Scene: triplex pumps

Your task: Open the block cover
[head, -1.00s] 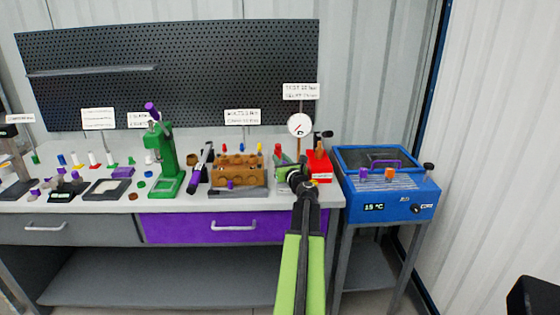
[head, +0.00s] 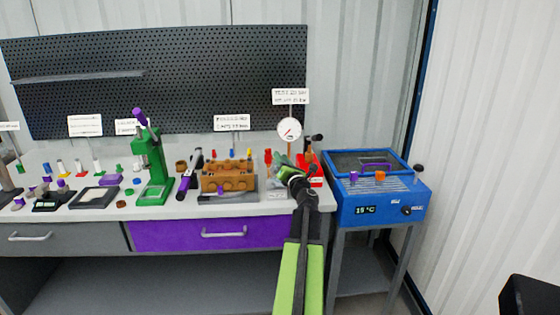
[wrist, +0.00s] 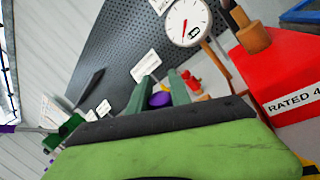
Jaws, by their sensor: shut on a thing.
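The blue bath unit (head: 385,205) stands at the right end of the bench and reads 15 °C. My gripper (head: 284,169) is left of the blue unit, above the bench's right end, near the gauge. In the wrist view my gripper (wrist: 163,88) has its two green fingers close around a small round purple thing (wrist: 160,99), mostly hidden by the fingers and wrist.
A red box (head: 313,180), marked "RATED 4…" in the wrist view (wrist: 285,75), stands beside my gripper. The round gauge (head: 290,129) rises behind it. A brown block (head: 228,179) and a green press (head: 153,165) stand left. A white wall closes the far right.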

